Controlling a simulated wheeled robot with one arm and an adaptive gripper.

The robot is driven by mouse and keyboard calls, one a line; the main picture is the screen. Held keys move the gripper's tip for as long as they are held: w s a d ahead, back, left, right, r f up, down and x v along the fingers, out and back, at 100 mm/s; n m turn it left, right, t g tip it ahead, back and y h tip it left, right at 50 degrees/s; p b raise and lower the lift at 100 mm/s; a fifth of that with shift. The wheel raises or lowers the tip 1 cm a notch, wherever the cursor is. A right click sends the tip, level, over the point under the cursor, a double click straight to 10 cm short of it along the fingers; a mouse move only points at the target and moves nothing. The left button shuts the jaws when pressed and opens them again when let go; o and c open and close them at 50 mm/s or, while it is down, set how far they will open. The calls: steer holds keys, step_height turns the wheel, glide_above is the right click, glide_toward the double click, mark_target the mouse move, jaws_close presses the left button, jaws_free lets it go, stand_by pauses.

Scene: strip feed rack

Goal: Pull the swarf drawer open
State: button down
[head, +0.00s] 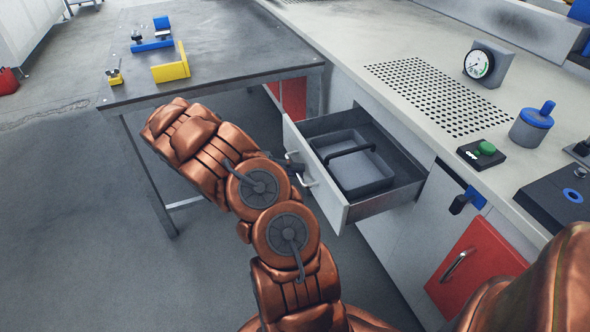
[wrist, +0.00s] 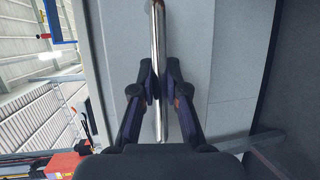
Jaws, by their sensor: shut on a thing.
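The swarf drawer (head: 367,208) stands pulled out from the bench front in the head view, with a grey bin (head: 357,174) with a dark handle inside it. Its bar handle (head: 308,181) is on the white drawer front. My gripper (head: 293,168) is at this handle, partly hidden by my copper-coloured arm. In the wrist view the bright metal handle (wrist: 158,60) runs upright between the two dark fingers of my gripper (wrist: 154,88), which are shut on it. The pale drawer front (wrist: 195,60) lies behind the handle.
A red cupboard door (head: 470,262) is below the bench at the right. A dark table (head: 215,60) with blue and yellow fixtures stands at the left of the drawer. Open floor lies at the left.

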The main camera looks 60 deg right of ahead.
steer(key=shift+a, duration=0.1)
steer(key=c, duration=1.2)
jaws_free()
steer(key=v, duration=1.2)
